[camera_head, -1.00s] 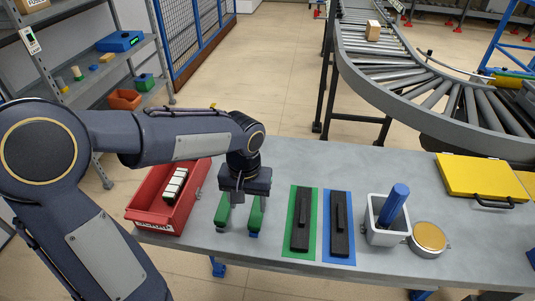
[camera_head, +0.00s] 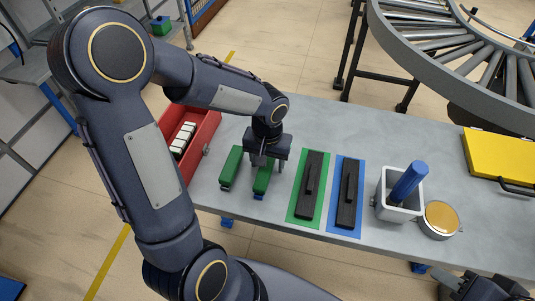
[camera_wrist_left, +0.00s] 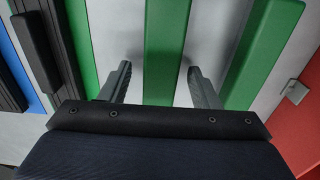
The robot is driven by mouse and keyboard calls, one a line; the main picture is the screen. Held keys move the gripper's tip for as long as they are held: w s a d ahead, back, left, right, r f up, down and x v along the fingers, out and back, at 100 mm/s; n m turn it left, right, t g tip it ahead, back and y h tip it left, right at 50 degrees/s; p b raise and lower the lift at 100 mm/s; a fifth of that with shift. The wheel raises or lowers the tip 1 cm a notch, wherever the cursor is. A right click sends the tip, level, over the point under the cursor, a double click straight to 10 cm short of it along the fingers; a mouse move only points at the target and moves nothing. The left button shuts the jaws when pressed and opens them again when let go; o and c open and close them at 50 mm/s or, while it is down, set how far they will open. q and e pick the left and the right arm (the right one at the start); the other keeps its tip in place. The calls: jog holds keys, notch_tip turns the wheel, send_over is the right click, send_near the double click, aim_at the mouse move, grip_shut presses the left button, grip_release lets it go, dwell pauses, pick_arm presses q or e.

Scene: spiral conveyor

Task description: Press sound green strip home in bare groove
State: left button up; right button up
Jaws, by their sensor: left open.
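Two green strips lie side by side on the grey table, a left one (camera_head: 231,167) and a right one (camera_head: 264,180). The right one has a blue patch at its near end. My left gripper (camera_head: 264,161) is open over the right strip. In the left wrist view its fingers (camera_wrist_left: 160,85) stand on either side of that green strip (camera_wrist_left: 166,45), with gaps to it. A black grooved block (camera_head: 309,190) lies on a green mat, and another black block (camera_head: 347,197) lies on a blue mat. Each carries a raised black bar. My right gripper (camera_head: 482,287) shows partly at the bottom right.
A red bin (camera_head: 206,135) with white blocks stands left of the strips. Right of the mats are a grey cup (camera_head: 384,208) holding a blue-handled tool (camera_head: 408,181), a round gold-topped tin (camera_head: 440,218) and a yellow case (camera_head: 487,155). A roller conveyor (camera_head: 440,75) stands behind.

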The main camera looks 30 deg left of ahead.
pick_arm(q)
jog(key=shift+f, duration=0.1)
jog(key=c, duration=1.2)
jog(key=shift+r, duration=0.2)
jog(key=shift+r+p, duration=1.15)
jog(key=shift+r, duration=0.15)
jog(key=shift+r+p, duration=1.5)
jog(key=shift+r, duration=0.55)
jog(key=shift+s+f, duration=0.1)
